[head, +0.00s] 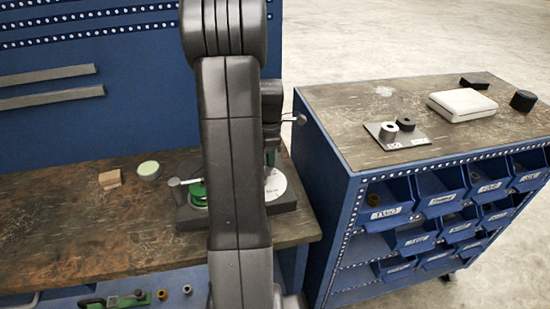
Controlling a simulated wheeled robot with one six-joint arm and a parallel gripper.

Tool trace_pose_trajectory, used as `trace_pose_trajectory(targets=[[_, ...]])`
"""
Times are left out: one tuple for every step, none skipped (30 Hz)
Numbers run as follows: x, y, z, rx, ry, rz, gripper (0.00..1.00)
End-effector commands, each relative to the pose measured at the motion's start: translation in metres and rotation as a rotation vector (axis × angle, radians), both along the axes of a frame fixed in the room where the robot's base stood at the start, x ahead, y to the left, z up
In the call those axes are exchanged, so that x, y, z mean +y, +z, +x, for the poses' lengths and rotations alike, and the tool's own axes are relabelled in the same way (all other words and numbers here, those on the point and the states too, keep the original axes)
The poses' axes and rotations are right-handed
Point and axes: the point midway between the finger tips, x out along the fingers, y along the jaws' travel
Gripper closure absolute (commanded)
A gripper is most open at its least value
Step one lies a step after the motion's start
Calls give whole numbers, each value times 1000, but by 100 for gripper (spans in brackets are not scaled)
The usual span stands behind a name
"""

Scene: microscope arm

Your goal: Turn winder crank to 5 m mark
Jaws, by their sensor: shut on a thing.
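The winder stands near the right end of the wooden bench, on a dark base (283,203). A green spool part (198,192) shows left of my arm, with a grey knob (174,182) on a short light rod beside it. A white dial (275,184) shows right of my arm; its marks are too small to read. My gripper (270,153) points down above the dial, mostly hidden behind my arm. It is shut on the winder crank, where a bit of green shows at the fingers. The crank's angle is hidden.
A small wooden block (110,179) and a round tin with a pale green top (148,170) lie left on the bench. A blue bin cabinet (330,215) stands close on the right, with a plate of small cylinders (398,136) and a white case (462,104) on top.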

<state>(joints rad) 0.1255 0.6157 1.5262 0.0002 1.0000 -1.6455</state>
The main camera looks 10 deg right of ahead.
Motion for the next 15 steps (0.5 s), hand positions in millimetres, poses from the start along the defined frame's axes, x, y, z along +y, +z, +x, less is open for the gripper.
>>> trace_pose_trajectory(targets=[[3,1,3,-4,45,-1,100],[4,1,4,-4,73,-1,100],[6,1,5,-4,111,-1,100],[8,1,6,-4,139,-1,100],[9,1,7,-4,168,-1,100],[11,1,8,-4,206,-1,100],[13,1,8,-3,235,-1,100],[15,1,9,-3,263,-1,100],[17,1,10,-3,302,-1,100],[19,1,10,-3,330,-1,100],[20,1,11,-3,358,-1,100],[23,1,11,-3,395,-1,100],[24,1,12,-3,423,-1,100],[26,1,12,-3,450,-1,100],[28,1,12,-3,486,-1,100]])
